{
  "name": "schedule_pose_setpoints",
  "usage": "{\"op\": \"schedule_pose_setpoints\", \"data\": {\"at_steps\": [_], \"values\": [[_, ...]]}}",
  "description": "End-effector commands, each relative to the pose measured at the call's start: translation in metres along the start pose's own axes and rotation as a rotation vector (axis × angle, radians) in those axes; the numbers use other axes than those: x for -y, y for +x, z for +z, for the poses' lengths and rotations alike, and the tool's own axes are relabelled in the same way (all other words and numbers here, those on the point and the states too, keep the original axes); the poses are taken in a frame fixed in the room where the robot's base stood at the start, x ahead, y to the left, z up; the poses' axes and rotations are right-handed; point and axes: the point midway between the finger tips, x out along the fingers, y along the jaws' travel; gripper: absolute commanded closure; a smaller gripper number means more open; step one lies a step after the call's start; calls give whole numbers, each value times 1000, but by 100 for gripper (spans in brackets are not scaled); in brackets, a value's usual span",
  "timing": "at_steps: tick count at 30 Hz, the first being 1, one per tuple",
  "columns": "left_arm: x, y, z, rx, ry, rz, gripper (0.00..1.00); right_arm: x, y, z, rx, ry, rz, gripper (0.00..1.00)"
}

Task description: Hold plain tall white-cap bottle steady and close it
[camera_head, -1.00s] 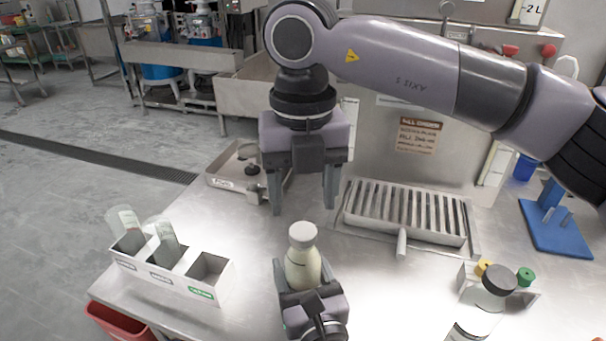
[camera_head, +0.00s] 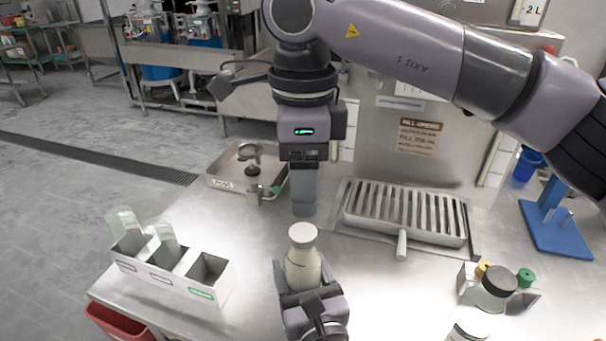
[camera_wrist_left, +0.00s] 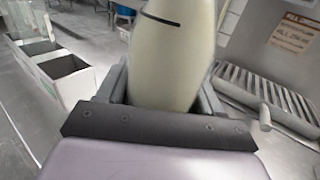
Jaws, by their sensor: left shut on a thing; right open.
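The tall white-cap bottle (camera_head: 303,268) stands upright near the table's front middle, pale cream with a white cap (camera_head: 302,234) on its top. My left gripper (camera_head: 303,282) is shut around the bottle's lower body. In the left wrist view the bottle (camera_wrist_left: 172,55) rises between the fingers, its cap out of frame. My right gripper (camera_head: 303,196) points down just above and behind the cap, apart from it. It is turned edge-on, so one finger hides the other; it holds nothing that I can see.
A white three-slot box (camera_head: 180,274) with two clear containers stands at left. A slotted metal tray (camera_head: 405,215) with a handle lies behind right. A dark-capped bottle (camera_head: 482,305) stands front right, near a small rack. A blue stand (camera_head: 553,225) is at far right.

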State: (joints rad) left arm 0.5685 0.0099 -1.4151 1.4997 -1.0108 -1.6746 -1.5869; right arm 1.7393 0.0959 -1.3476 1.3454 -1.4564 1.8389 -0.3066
Motion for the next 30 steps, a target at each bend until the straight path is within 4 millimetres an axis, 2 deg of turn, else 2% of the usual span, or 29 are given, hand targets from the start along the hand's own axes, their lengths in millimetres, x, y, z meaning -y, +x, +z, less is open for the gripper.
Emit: {"op": "schedule_pose_setpoints", "data": {"at_steps": [5,17,30], "values": [[0,0,0,-1,1,0,100,0,-1,0,0,-58,0,38],[0,0,0,-1,1,0,100,0,3,0,0,-60,1,38],[0,0,0,-1,1,0,100,0,64,0,-1,-58,2,38]]}}
